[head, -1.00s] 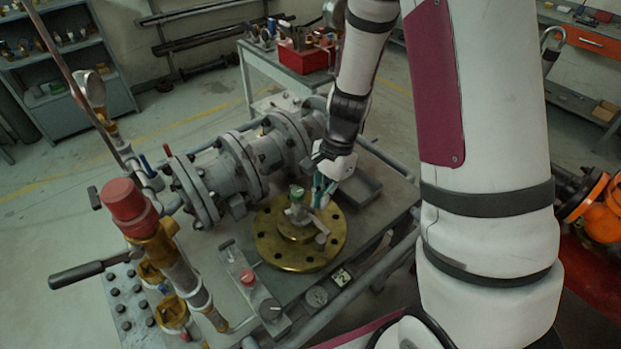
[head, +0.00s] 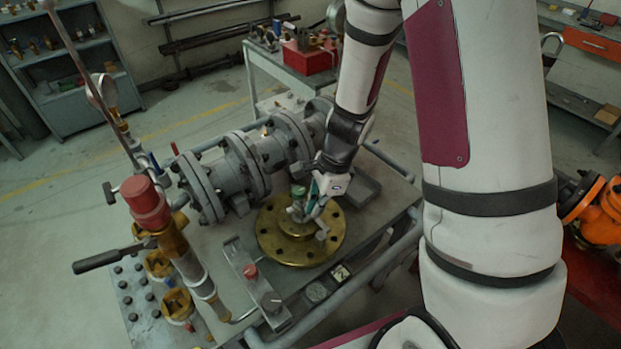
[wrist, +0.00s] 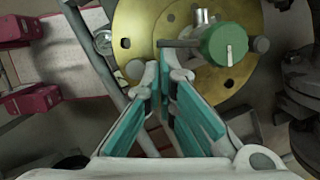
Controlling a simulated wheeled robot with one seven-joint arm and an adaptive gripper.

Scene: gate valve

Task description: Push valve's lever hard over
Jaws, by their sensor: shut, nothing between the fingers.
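The valve in front of me is a round brass flange (head: 275,246) with a small grey body and a round green cap (head: 298,190) on top. In the wrist view the green cap (wrist: 225,44) sits right of my fingertips. A short grey lever (wrist: 182,43) runs left from under it. My gripper (wrist: 166,58) is shut and empty, its fingertips at the lever's free end. I cannot tell whether they touch it. In the head view my gripper (head: 309,212) is low over the flange, just right of the cap, and hides part of the lever.
A flanged grey pipe (head: 240,165) lies behind the valve on the bench. A red-capped brass fitting (head: 147,203) with a black handle stands at the left. A grey tray (head: 364,189) lies right of my gripper. A grey block with a red button (head: 251,271) stands at the front.

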